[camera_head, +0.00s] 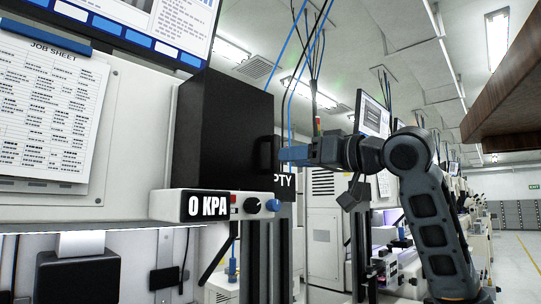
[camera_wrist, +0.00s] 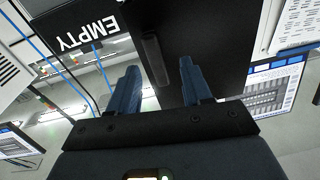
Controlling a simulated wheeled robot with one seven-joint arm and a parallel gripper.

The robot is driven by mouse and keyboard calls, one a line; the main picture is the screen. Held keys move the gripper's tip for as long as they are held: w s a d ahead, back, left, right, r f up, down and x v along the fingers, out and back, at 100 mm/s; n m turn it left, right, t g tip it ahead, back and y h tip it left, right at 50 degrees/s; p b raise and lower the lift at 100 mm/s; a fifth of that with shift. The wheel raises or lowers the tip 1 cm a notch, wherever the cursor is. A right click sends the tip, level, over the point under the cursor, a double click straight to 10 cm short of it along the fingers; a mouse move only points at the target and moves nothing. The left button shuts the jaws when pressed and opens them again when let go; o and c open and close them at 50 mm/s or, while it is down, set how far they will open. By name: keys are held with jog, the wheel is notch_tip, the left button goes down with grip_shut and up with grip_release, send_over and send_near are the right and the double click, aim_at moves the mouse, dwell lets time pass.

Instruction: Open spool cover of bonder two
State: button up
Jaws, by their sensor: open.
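The black box-shaped spool cover (camera_head: 222,128) stands above the pressure panel at the centre-left of the head view and looks shut. Its dark upright handle (camera_head: 267,154) is on the right side. My gripper (camera_head: 284,154) reaches in from the right, its blue fingers at the handle. In the wrist view the cover (camera_wrist: 205,38) fills the upper middle, and the handle bar (camera_wrist: 155,60) lies between the tips of my open gripper (camera_wrist: 158,68). I cannot tell whether the fingers touch it. No bonder number shows.
Below the cover, a panel (camera_head: 170,205) reads 0 KPA and carries knobs. An EMPTY sign (camera_head: 285,184) is partly hidden behind my gripper. A job sheet (camera_head: 47,112) hangs at left under a monitor (camera_head: 150,22). A brown slab (camera_head: 505,100) juts in at upper right. The aisle floor (camera_head: 520,255) is clear.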

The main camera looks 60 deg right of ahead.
aim_at(276, 154)
jog(key=shift+g, duration=0.5)
jog(key=w, duration=0.2)
jog(key=w+d+r+p, duration=0.1)
jog(key=w, duration=0.1)
jog(key=w+d, duration=0.1)
jog(key=w, duration=0.1)
jog(key=shift+w+d+r, duration=0.1)
jog(key=shift+w+r, duration=0.25)
jog(key=shift+r, duration=0.05)
grip_shut()
jog(key=shift+h, duration=0.3)
